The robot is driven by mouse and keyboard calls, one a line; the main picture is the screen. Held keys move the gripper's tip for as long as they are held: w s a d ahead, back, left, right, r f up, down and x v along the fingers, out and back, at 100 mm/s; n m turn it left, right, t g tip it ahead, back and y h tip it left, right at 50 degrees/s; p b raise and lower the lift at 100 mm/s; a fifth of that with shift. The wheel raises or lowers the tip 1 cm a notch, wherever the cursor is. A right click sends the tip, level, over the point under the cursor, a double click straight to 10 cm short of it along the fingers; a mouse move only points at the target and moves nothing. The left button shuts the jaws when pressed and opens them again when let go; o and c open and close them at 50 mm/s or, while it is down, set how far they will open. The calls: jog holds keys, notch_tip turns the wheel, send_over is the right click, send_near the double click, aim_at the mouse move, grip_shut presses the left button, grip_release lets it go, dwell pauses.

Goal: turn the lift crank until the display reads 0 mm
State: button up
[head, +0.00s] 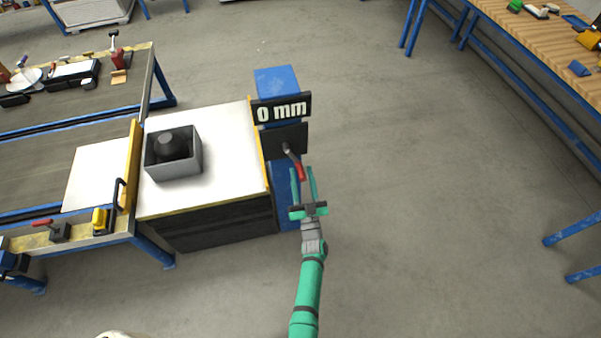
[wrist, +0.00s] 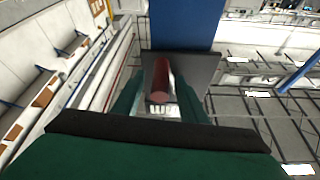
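The display (head: 281,109) on the blue lift column reads 0 mm. Below it, the crank (head: 290,154) has a dark arm and a red handle (head: 299,170) that points down and to the right. In the wrist view, the red handle (wrist: 161,82) lies in front of the dark plate (wrist: 200,70). My gripper (head: 303,170) is at the crank, with its green fingers on either side of the handle. The fingers look apart, with gaps beside the handle in the wrist view (wrist: 162,98). Contact with the handle is not visible.
The white lift platform (head: 225,150) stands left of the column and carries a grey open box (head: 182,177) with a dark part inside. A workbench (head: 60,115) with tools adjoins on the left. Another bench (head: 540,45) stands at the upper right. The floor on the right is clear.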

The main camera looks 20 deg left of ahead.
jog(key=v, duration=1)
jog(key=shift+w+d, duration=0.2)
jog(key=shift+w, duration=0.1)
jog(key=s+d+r+m+h, duration=0.2)
jog(key=s+d+h, duration=0.3)
jog(key=s, duration=0.5)
jog(key=s+d+r+m+h, duration=0.1)
jog(key=s+d+h, duration=0.2)
jog(key=s+d, duration=0.55)
jog(key=s+d+r+m+g+h, duration=0.1)
jog(key=s+d+r+g+h, duration=0.1)
jog(key=s+r, duration=1.1)
jog(key=s+g+h, duration=0.1)
jog(key=s, duration=0.1)
jog(key=shift+s+r+m+g+h, duration=0.3)
jog(key=shift+s+m+h, duration=0.05)
jog(key=shift+m+h, duration=0.05)
jog(key=shift+d, duration=0.1)
